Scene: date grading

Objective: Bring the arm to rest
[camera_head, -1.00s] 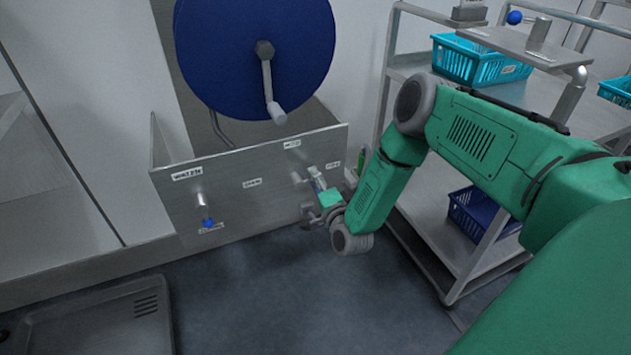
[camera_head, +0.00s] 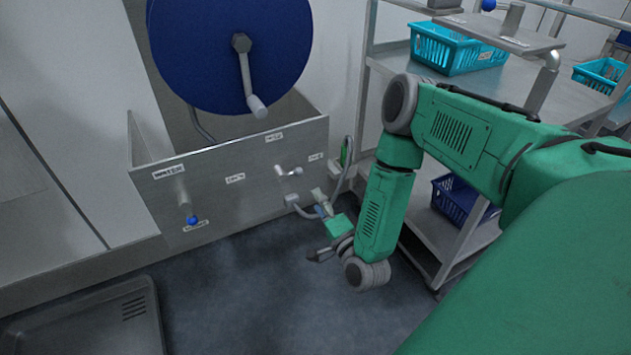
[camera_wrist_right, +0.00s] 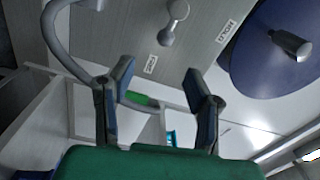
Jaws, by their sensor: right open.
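My right arm (camera_head: 385,205) is green and reaches in from the right in the head view, bent down at the elbow. My right gripper (camera_head: 318,234) is in front of the steel panel's lower right corner, above the floor. In the right wrist view the gripper (camera_wrist_right: 158,88) has its two fingers apart, with nothing held between them. Beyond the fingers are a hose, a green object and the panel. My left gripper is not in view.
The steel panel (camera_head: 230,205) carries labels, a blue-tipped tap (camera_head: 191,220) and a lever handle (camera_head: 290,171). A blue reel (camera_head: 215,60) with a crank stands above it. A steel cart (camera_head: 400,70) with a turquoise basket (camera_head: 440,50) stands right.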

